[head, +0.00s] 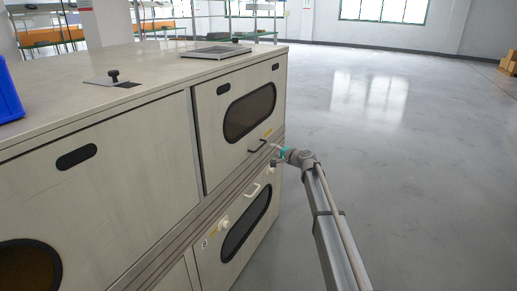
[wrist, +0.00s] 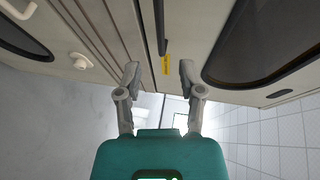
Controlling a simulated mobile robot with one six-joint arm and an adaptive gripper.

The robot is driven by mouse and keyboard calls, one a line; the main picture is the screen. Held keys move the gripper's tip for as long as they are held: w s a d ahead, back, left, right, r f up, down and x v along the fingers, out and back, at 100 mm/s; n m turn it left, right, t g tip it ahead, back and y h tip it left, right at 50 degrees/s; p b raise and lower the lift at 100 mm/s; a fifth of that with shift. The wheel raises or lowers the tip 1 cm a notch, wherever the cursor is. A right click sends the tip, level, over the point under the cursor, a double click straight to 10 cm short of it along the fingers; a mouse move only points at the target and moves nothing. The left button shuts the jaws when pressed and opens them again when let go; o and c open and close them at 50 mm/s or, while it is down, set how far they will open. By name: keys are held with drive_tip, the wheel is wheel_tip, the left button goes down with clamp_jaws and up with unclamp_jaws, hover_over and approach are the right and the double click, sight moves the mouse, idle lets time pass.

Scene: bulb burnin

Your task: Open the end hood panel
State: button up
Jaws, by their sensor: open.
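The end hood panel (head: 238,120) is the upper panel at the cabinet's far right end, with a dark oval window (head: 250,112) and a dark bar handle (head: 257,147) near its lower edge. It looks shut. My gripper (head: 277,152) is beside the panel's lower right corner, to the right of the handle. In the wrist view my gripper (wrist: 159,72) has its two fingers spread with nothing held. The dark handle (wrist: 161,28) and a yellow label (wrist: 166,64) show ahead between the fingers. The handle appears beyond the fingertips; I cannot tell the exact gap.
A lower panel (head: 220,258) has a pale handle (head: 252,190) and a round knob (head: 224,226). The cabinet top (head: 150,70) carries a black-knobbed plate (head: 113,80) and a flat framed piece (head: 215,52). A blue bin (head: 8,95) stands at left.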

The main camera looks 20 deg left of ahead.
sight(261, 146)
drive_tip(key=b+x, duration=0.1)
drive_tip(key=x, duration=0.8)
clamp_jaws()
